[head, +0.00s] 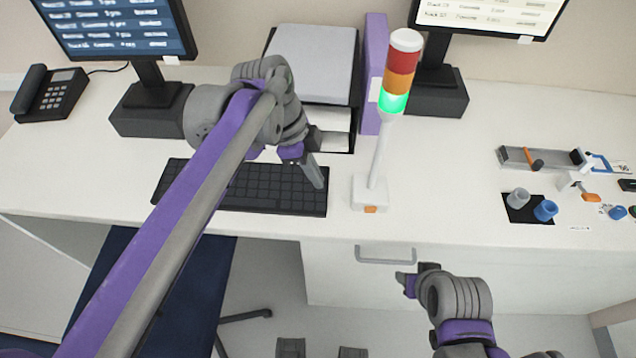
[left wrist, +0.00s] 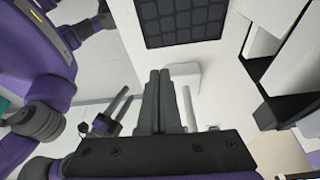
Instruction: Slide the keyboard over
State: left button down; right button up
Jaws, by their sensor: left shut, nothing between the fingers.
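A black keyboard (head: 262,193) lies on the white desk, left of the signal light, and my left arm crosses in front of part of it. My left gripper (head: 316,182) is shut and empty, pointing down at the keyboard's right end. I cannot tell whether the fingertips touch it. In the left wrist view the keyboard (left wrist: 183,20) shows at the top, beyond the shut fingers of my left gripper (left wrist: 158,76). My right gripper (head: 404,284) is low in front of the desk, away from the keyboard; its finger opening is unclear.
A signal light (head: 372,160) with red, orange and lit green sections stands close to the keyboard's right end. Behind are a paper tray (head: 322,66), a purple binder (head: 375,60) and monitors (head: 118,28). A phone (head: 50,94) stands far left. Small parts (head: 545,210) lie at right.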

aim_at(336, 211)
pick_arm(q)
jog(key=x, duration=0.9)
jog(key=shift+s+d+f+b, duration=0.15)
jog(key=shift+d+f+b, duration=0.1)
jog(key=shift+b, duration=0.15)
jog(key=a, duration=1)
jog(key=w+a+p, duration=0.1)
jog(key=a, duration=0.9)
jog(key=w+a+p, duration=0.1)
jog(key=a, duration=0.9)
jog(key=shift+a, duration=0.4)
